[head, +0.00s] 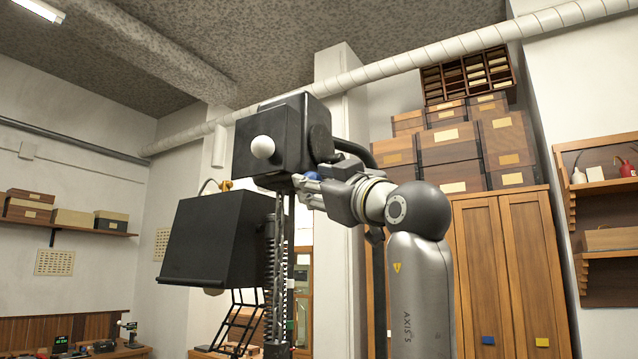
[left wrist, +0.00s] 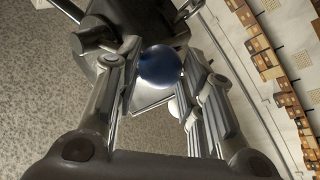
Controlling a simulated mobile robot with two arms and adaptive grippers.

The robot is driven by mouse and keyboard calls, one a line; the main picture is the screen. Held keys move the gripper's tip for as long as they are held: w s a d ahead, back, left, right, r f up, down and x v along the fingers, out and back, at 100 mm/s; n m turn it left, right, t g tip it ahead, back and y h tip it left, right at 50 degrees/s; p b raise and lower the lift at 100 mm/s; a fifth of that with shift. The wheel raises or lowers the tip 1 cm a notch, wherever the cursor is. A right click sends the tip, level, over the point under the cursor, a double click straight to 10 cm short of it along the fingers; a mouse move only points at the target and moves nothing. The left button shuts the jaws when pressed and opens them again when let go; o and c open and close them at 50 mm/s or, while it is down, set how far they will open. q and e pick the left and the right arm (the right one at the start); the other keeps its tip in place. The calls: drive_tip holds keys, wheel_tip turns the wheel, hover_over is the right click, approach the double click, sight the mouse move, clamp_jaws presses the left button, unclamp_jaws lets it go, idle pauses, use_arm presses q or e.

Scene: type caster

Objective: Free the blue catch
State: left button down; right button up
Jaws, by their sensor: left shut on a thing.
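The blue catch has a round, dark blue knob (left wrist: 160,66) that sits between the two fingers in the left wrist view. A small bit of blue shows at the fingertips in the head view. My left gripper (head: 308,184) is shut on this knob, at the lower right side of a black machine housing (head: 288,120). The housing carries a white ball knob (head: 262,147) on its near face. The catch's stem and mounting are mostly hidden by the fingers and housing. My right gripper is in neither view.
A black slanted box (head: 215,235) hangs left of and below the housing, beside a dark ribbed column (head: 270,275). A wooden cabinet (head: 500,270) with stacked boxes stands at the right. Open air lies left of the machine.

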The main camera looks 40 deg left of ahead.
use_arm(q)
drive_tip(key=c, duration=1.2)
unclamp_jaws()
drive_tip(key=shift+r, duration=0.15)
drive_tip(key=shift+c, duration=0.2)
drive_tip(key=shift+o, duration=1.4)
drive_tip(key=shift+w+a, duration=0.15)
drive_tip(key=shift+a, duration=0.05)
drive_tip(key=shift+w+a+f, duration=0.1)
drive_tip(key=shift+a+f, duration=0.05)
drive_tip(key=shift+f, duration=0.05)
drive_tip(key=shift+d, duration=0.2)
drive_tip(key=v, duration=1.2)
drive_tip(key=shift+a, duration=0.1)
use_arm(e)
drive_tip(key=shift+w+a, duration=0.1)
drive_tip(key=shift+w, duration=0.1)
